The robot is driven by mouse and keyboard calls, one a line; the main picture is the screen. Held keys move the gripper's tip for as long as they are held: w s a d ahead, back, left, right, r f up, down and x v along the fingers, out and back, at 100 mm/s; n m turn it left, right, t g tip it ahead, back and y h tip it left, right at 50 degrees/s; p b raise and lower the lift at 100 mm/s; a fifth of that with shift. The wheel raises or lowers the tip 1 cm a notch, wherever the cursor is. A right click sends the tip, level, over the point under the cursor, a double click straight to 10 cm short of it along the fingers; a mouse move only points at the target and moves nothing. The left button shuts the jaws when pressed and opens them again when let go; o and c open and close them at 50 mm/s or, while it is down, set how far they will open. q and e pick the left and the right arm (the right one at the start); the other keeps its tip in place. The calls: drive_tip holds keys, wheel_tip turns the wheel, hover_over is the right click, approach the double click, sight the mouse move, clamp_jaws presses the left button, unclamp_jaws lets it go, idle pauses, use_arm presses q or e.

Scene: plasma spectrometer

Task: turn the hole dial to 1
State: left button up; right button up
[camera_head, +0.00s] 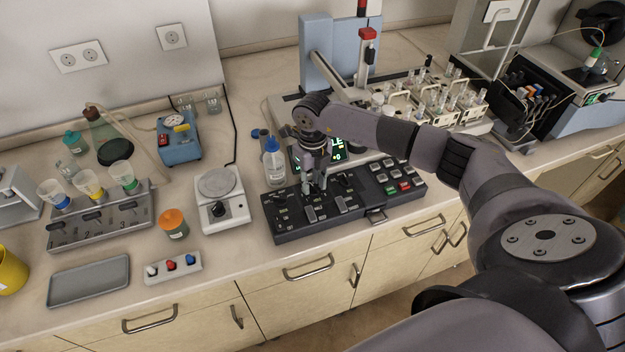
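A black control panel (275,227) with dials, sliders and buttons lies on the counter in the middle. I cannot single out the hole dial or read its setting at this size; the panel part under my gripper is partly hidden. My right gripper (316,188) points down at the panel's left-middle part, close over a small dark knob. I cannot tell whether it touches the knob or how far its fingers are apart. My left gripper is not in view.
A clear wash bottle (273,165) stands just behind the panel's left end. Behind the panel is an autosampler with a rack of vials (440,95). The counter's front edge runs close before the panel.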

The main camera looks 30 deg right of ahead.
clamp_jaws()
idle(0.3)
